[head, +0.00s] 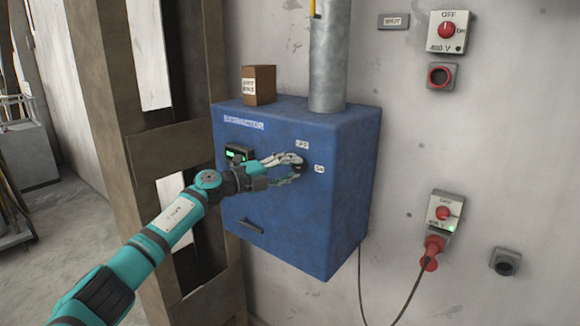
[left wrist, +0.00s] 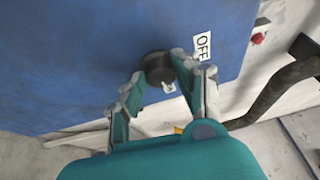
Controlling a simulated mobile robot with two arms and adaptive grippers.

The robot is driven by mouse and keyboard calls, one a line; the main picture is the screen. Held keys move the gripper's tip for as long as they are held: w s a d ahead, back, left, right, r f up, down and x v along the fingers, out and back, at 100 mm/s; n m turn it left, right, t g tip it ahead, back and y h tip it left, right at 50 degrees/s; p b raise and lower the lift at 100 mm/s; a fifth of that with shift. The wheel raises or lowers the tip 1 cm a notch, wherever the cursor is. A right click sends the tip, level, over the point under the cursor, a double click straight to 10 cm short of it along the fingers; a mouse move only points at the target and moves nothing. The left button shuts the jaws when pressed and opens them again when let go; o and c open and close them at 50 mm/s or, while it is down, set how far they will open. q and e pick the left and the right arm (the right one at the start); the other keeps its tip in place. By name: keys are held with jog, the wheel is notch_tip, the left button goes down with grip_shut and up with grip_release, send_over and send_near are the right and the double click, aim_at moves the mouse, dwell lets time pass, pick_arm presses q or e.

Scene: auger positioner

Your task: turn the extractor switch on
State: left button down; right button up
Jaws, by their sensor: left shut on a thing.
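The extractor box (head: 260,200) is a blue cabinet on the wall in the head view, with "EXTRACTOR" lettered on its front. Its switch is a black round knob (left wrist: 157,66), with an "OFF" label (head: 302,145) above and an "ON" label (head: 319,169) to the right. My left gripper (head: 292,167) is at the box front, its fingers on either side of the knob and shut on it. In the left wrist view, a small light mark shows on the knob's near side. The gripper mostly hides the knob in the head view. My right gripper is not in view.
A small display with a green light (head: 235,154) sits left of the knob. A brown block (head: 259,85) and a grey pipe (head: 328,60) stand on the box. Wall switches (head: 447,32) and a red plug (head: 432,248) with a hanging cable are to the right. Wooden posts (head: 110,110) stand left.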

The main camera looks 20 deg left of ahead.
pick_arm(q)
jog(key=shift+m, duration=0.5)
jog(key=shift+g, duration=0.3)
jog(key=c, duration=0.9)
grip_release()
jog(key=shift+c, duration=0.2)
jog(key=shift+s, duration=0.1)
jog(key=v, duration=1.1)
jog(key=shift+s+a+r, duration=0.15)
jog(key=shift+s+a, duration=0.1)
jog(key=shift+s, duration=0.1)
